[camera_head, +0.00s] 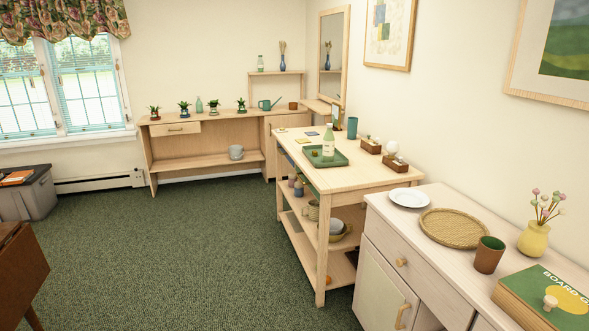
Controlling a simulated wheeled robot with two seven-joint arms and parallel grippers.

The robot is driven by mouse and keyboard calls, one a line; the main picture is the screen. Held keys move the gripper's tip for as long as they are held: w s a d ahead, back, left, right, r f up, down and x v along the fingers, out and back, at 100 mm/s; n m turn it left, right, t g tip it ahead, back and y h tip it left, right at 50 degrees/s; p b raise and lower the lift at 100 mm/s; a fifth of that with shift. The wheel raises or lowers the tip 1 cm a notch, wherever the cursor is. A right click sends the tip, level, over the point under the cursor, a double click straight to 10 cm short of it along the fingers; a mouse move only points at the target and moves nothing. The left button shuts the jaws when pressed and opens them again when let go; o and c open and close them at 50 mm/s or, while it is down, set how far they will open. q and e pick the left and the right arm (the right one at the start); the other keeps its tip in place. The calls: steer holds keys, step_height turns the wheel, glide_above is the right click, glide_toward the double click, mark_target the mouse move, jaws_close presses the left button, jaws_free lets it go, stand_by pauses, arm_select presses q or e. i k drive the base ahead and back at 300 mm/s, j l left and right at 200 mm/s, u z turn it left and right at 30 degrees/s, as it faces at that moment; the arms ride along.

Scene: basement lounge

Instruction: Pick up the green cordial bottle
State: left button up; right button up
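A pale green bottle with a light label (328,143) stands upright on a green tray (312,161) on the wooden cart. A second small green bottle (199,105) stands among potted plants on the far console. A third pale bottle (260,63) stands on the raised shelf at the back. I cannot tell from their looks which of them is the cordial bottle. Neither of my grippers is in view.
The wooden cart (350,179) has lower shelves with pots and bowls. A pale cabinet (385,235) at the right holds a white plate (409,197), a woven tray (455,243), a cup and a vase. Open green carpet (180,255) lies left of the cart.

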mark_target(329, 139)
steer(key=i+z, duration=0.15)
steer(key=i, duration=0.4)
steer(key=i+j+z, duration=0.15)
steer(key=i, duration=0.35)
steer(key=i+j+z, duration=0.15)
steer(key=i, duration=0.35)
